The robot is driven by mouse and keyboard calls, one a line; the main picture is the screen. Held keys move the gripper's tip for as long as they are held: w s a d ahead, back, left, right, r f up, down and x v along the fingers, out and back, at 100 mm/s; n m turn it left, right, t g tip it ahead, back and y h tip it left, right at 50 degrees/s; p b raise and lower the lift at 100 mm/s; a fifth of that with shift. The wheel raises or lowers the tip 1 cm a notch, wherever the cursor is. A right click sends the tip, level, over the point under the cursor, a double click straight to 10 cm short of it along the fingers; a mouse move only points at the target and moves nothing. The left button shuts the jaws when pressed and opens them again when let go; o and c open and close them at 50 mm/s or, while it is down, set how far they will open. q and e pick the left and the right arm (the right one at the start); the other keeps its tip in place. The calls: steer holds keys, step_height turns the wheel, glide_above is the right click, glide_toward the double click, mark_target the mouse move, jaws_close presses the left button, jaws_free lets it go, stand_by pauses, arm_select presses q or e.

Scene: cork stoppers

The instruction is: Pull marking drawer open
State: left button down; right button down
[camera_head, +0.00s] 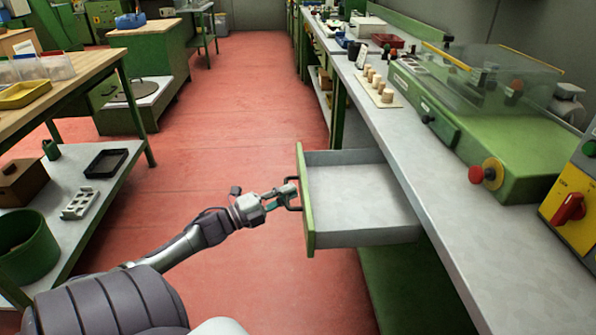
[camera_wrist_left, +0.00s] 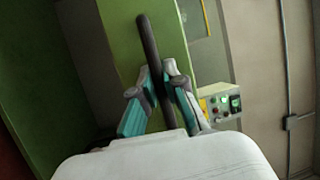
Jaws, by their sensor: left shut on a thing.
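The drawer (camera_head: 357,207) with a green front (camera_head: 304,205) stands pulled out from under the grey workbench top (camera_head: 421,165). Its inside is grey and looks empty. A dark bar handle (camera_head: 291,196) is on the drawer's front; in the left wrist view the handle (camera_wrist_left: 148,45) runs down between the fingers. My left gripper (camera_head: 285,196) is shut on this handle, with the fingers on either side of it, as the left wrist view also shows (camera_wrist_left: 158,98). My right gripper is not in view.
On the bench, a board with several corks (camera_head: 379,88) lies near a green machine with a clear cover (camera_head: 490,75). A shelved table (camera_head: 100,200) with trays stands at left. The red floor (camera_head: 235,110) between is clear.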

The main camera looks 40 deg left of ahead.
arm_select(q)
steer(key=shift+f, duration=0.1)
steer(key=c, duration=1.2)
jaws_free()
steer(key=shift+s+a, duration=0.1)
steer(key=v, duration=1.2)
